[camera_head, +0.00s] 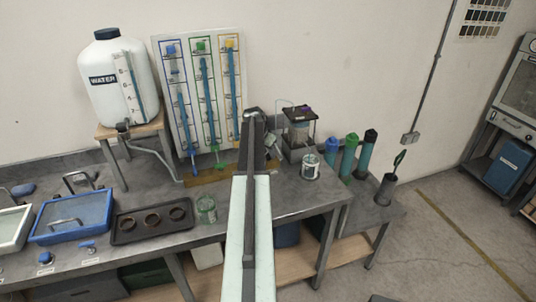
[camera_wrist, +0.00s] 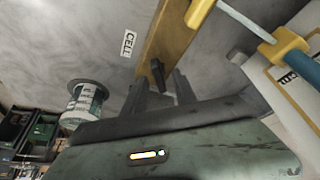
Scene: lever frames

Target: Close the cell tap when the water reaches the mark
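In the wrist view a small dark tap lever (camera_wrist: 157,74) stands at the lower end of a wooden strip (camera_wrist: 172,38), next to a "CELL" label (camera_wrist: 128,43). My gripper (camera_wrist: 160,90) is open, its two dark fingers apart, with the lever showing between and just beyond their tips. I cannot tell whether they touch it. In the head view a clear cell (camera_head: 300,132) in a dark frame stands right of my arm. Its water level and mark are too small to read. My arm hides the tap there. The white water tank (camera_head: 117,80) stands on a wooden stand.
A panel of coloured tubes (camera_head: 200,95) leans on the wall left of my arm. A labelled tin (camera_head: 310,168), a green jar (camera_head: 206,209) and a dark tray (camera_head: 152,219) stand on the bench.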

